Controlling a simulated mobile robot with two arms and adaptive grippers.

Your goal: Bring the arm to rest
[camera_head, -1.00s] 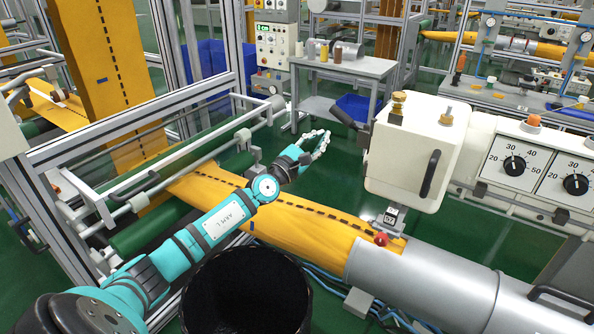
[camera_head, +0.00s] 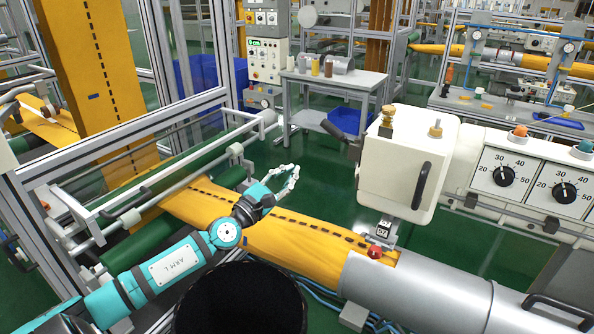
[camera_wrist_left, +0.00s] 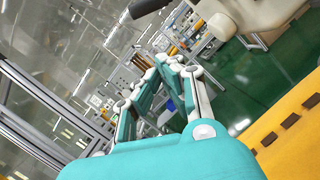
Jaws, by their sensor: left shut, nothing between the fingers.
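My left arm (camera_head: 175,268), turquoise with white joints, reaches in from the lower left in the head view. Its gripper (camera_head: 293,173) is shut and empty. It appears in front of the green floor, just beyond the orange felt tube (camera_head: 270,232) in the picture, with no visible contact. The left wrist view shows the white-and-turquoise fingers (camera_wrist_left: 168,62) with nothing held between them. Part of the orange felt with dark dashes (camera_wrist_left: 295,140) lies at the lower right there. My right gripper is not in view.
A black bin (camera_head: 240,300) stands in front of the tube. A metal cylinder (camera_head: 420,290) takes the tube's right end below a white machine head (camera_head: 405,165). A metal frame with rollers (camera_head: 130,215) is at left. Green floor (camera_head: 310,185) lies open behind the tube.

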